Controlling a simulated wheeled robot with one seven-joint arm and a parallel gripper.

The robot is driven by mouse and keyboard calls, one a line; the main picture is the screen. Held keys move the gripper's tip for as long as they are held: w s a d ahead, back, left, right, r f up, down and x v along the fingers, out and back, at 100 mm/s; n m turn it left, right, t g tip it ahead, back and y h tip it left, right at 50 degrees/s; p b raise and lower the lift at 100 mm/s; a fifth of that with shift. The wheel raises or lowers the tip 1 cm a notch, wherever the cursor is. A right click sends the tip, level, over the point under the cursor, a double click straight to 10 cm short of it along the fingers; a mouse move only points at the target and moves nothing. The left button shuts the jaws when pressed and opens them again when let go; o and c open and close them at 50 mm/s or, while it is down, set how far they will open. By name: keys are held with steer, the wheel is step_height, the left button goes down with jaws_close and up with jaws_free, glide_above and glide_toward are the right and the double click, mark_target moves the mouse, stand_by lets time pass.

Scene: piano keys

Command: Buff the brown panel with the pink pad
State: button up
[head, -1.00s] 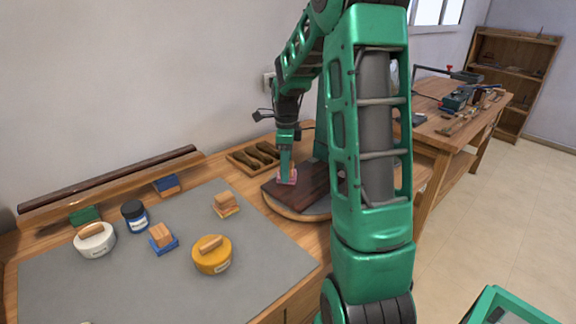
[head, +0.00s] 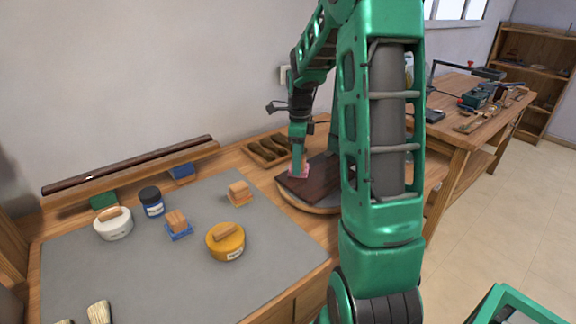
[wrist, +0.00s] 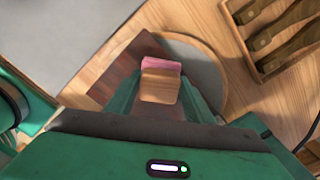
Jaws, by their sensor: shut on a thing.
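The brown panel (head: 318,184) lies flat on a round turntable (head: 289,203) at the right of the bench, partly hidden behind my arm in the head view. My gripper (head: 299,172) is over the panel's left part, pointing down. It is shut on the wooden block of the pink pad (head: 304,170). In the wrist view the pad's pink edge (wrist: 161,63) shows beyond the wooden block (wrist: 160,86) between my fingers, over the panel (wrist: 143,50). The pad looks to be at the panel's surface; I cannot tell whether it touches.
A wooden tray of tools (head: 268,150) stands behind the turntable. A second workbench (head: 455,128) is at right.

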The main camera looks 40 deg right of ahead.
steer(key=shift+d, duration=0.65)
steer(key=r, duration=0.8)
steer(key=shift+a, duration=0.2)
